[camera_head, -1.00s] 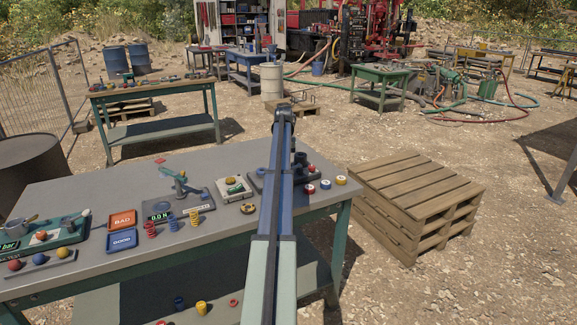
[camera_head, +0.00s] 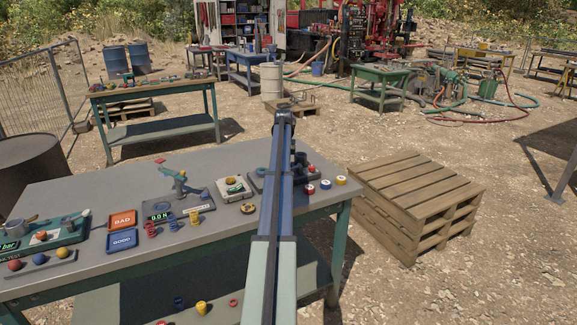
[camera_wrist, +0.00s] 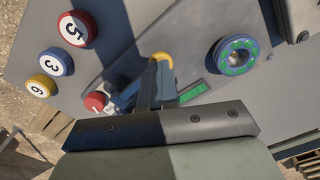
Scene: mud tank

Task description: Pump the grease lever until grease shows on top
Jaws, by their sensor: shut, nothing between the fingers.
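The grease unit is a grey plate on the bench, partly behind my arm in the head view (camera_head: 257,183). In the wrist view, a blue ring (camera_wrist: 236,55) with green marks round a dark centre sits on its right part. I cannot tell whether the green is grease. A red knob (camera_wrist: 97,102), seemingly the lever's end, lies left of my fingers and also shows in the head view (camera_head: 311,168). My gripper (camera_wrist: 160,82) is shut and empty, over the plate close to the lever; contact is unclear. A yellow piece (camera_wrist: 162,59) shows at its tips.
Numbered caps, red 5 (camera_wrist: 76,28), blue 3 (camera_wrist: 56,61) and yellow 6 (camera_wrist: 40,86), lie beside the plate. A small tray with a green part (camera_head: 233,188) stands left of the unit. A wooden pallet stack (camera_head: 415,200) stands right of the bench (camera_head: 90,185).

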